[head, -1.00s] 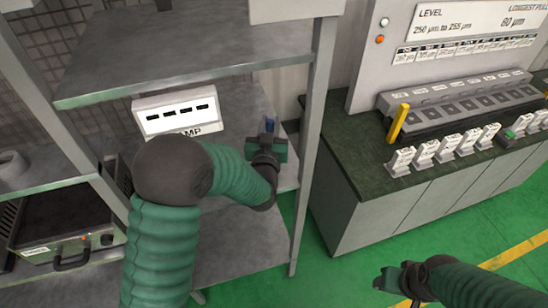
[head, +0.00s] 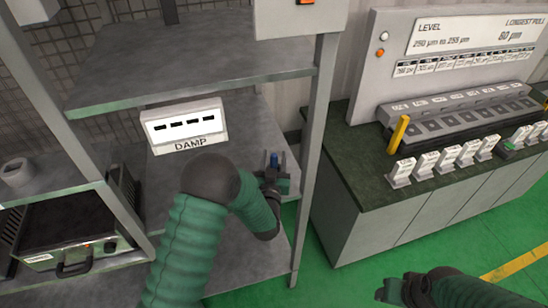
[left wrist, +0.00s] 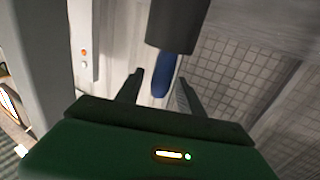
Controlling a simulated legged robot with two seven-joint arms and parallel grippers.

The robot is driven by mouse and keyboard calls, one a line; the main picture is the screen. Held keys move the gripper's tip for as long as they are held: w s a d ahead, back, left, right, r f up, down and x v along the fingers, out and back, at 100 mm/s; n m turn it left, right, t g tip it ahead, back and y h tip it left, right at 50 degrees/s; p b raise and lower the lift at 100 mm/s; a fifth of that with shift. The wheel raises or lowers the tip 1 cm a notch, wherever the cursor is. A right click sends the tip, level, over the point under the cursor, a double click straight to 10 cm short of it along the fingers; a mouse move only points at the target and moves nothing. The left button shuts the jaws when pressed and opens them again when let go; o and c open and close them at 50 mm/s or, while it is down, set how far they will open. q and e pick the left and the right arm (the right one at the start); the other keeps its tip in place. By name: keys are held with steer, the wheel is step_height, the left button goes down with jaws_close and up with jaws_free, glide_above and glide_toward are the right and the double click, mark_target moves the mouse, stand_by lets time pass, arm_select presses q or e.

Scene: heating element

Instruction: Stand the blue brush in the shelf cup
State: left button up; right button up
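My left gripper (head: 276,162) is over the right part of the middle shelf. The blue brush (head: 273,160) shows upright between its fingers. In the left wrist view the gripper (left wrist: 160,90) is open, with gaps on both sides of the blue brush (left wrist: 162,75). The blue part comes out of a wider dark cylinder (left wrist: 178,22); I cannot tell whether this is a cup or part of the brush. A grey round cup-like thing (head: 16,171) stands on the shelf at the far left. My right gripper (head: 386,290) is open and empty at the bottom right.
A box labelled DAMP (head: 185,125) stands on the shelf left of my left gripper. The upper shelf board (head: 190,60) is above, and a metal post (head: 314,150) is close on the right. A dark counter (head: 350,165) with white holders and a yellow stick is beyond.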

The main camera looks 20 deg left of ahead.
arm_select(q)
steer(key=shift+d, duration=0.2)
steer(key=shift+s+d, duration=0.1)
steer(key=s+f+m+g+h+b, duration=0.1)
steer(key=s+g, duration=0.6)
steer(key=s, duration=0.8)
steer(key=s+f+m+g+h+b, duration=0.1)
steer(key=s+f+g, duration=0.3)
steer(key=s, duration=1.2)
steer(key=g+h, duration=0.1)
steer(key=g, duration=0.3)
steer(key=shift+s+a+f, duration=0.3)
steer(key=shift+a, duration=0.1)
